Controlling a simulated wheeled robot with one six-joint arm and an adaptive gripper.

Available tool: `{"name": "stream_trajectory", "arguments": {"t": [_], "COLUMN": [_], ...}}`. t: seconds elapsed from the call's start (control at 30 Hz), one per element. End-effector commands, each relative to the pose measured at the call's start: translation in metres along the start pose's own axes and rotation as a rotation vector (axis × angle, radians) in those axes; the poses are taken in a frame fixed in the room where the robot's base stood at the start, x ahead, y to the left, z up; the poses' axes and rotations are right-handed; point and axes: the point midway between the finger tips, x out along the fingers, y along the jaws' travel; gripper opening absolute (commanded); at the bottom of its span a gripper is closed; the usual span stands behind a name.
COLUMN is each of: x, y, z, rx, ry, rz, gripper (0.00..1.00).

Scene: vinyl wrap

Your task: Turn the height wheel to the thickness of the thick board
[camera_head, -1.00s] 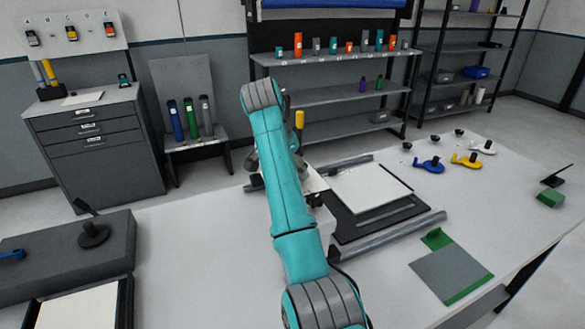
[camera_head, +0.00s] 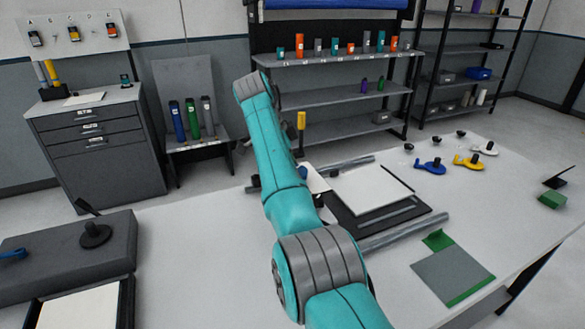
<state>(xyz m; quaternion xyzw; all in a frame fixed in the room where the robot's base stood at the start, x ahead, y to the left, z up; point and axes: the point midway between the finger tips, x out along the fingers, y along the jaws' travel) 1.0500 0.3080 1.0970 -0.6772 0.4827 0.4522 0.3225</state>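My teal arm rises from the bottom and bends at a grey joint near the back of the bench. My gripper is hidden behind the arm. The roller machine is partly covered by my arm: its rear grey bar (camera_head: 345,164), front grey bar (camera_head: 403,232) and a white part (camera_head: 317,179) show. A small dark knob-like part shows beside the arm; I cannot tell whether it is the height wheel. A white board (camera_head: 372,188) lies on a dark bed (camera_head: 352,222) between the bars. I cannot tell whether it is the thick board.
Blue (camera_head: 429,166) and yellow (camera_head: 467,161) tools lie at the back right. A grey sheet with green edge (camera_head: 452,275) lies at the front right. A dark grey block (camera_head: 70,252) stands at left.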

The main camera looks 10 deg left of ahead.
Motion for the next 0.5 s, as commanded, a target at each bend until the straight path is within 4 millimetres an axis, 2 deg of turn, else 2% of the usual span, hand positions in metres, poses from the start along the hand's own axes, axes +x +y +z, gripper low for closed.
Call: {"name": "stream_trajectory", "arguments": {"t": [0.47, 0.5], "x": [0.001, 0.001], "y": [0.0001, 0.0001], "z": [0.0006, 0.0006], "rx": [0.014, 0.014], "ry": [-0.001, -0.001], "rz": [0.008, 0.008], "gripper": [0.35, 0.72]}}
